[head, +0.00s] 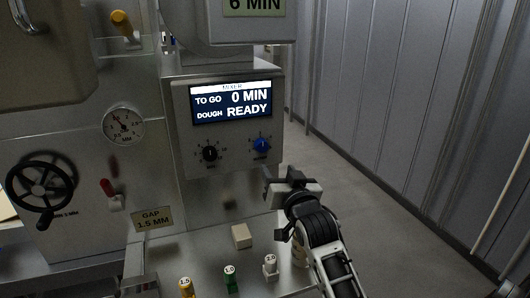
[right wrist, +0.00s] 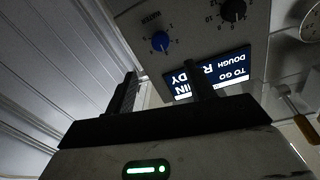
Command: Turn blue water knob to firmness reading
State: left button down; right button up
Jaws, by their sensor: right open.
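The blue water knob (head: 261,145) sits at the right of the mixer panel, inside a ring of scale marks. It also shows in the right wrist view (right wrist: 160,42), with "WATER" printed beside its scale. My right gripper (head: 268,180) is below the blue knob and apart from it, open and empty. In the right wrist view its two fingers (right wrist: 162,88) point toward the panel with a gap between them. The mixer display (head: 231,103) reads "TO GO 0 MIN" and "DOUGH READY". No firmness figure is legible. My left gripper is not in view.
A black knob (head: 209,153) is left of the blue one. A pale block (head: 241,236) and several labelled pegs, one green (head: 231,280), stand on the metal surface below. A gauge (head: 123,126) and black handwheel (head: 41,189) are at left. Floor at right is clear.

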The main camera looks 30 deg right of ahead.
aim_at(263, 147)
jog(key=x, duration=1.1)
jog(key=shift+w+d+f, duration=0.1)
jog(key=shift+w, duration=0.15)
jog(key=c, duration=1)
